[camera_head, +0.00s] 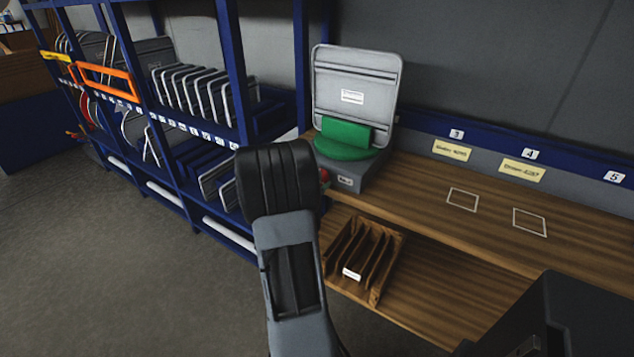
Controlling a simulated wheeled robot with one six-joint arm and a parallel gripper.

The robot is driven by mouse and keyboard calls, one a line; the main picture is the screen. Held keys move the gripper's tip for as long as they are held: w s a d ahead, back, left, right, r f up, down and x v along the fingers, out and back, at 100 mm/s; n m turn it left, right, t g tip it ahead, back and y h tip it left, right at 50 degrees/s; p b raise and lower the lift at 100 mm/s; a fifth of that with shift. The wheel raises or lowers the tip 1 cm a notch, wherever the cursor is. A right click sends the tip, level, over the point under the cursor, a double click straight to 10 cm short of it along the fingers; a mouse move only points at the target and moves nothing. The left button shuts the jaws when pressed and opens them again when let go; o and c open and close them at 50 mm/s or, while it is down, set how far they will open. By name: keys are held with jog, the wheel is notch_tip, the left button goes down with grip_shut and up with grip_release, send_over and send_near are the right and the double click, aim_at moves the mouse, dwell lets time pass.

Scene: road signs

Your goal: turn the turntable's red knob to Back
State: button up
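The turntable has a green round top (340,151) on a grey box base (366,178) at the left end of the wooden bench. Its red knob (324,175) shows on the left side of the base, partly hidden by my arm. Which position the knob points to cannot be read. A grey-backed rectangular sign (356,75) with a white label stands upright on the turntable, against a green block. My arm rises in front of the turntable. My gripper's fingers do not show; the dark upper part of my arm covers that area, so contact with the knob cannot be told.
A blue rack (243,70) with several signs stands on the left. The wooden bench (590,230) has white outlined squares and yellow labels, with clear room to the right. A slotted wooden holder (386,263) sits on the lower shelf. A dark box-like shape (570,310) fills the bottom right.

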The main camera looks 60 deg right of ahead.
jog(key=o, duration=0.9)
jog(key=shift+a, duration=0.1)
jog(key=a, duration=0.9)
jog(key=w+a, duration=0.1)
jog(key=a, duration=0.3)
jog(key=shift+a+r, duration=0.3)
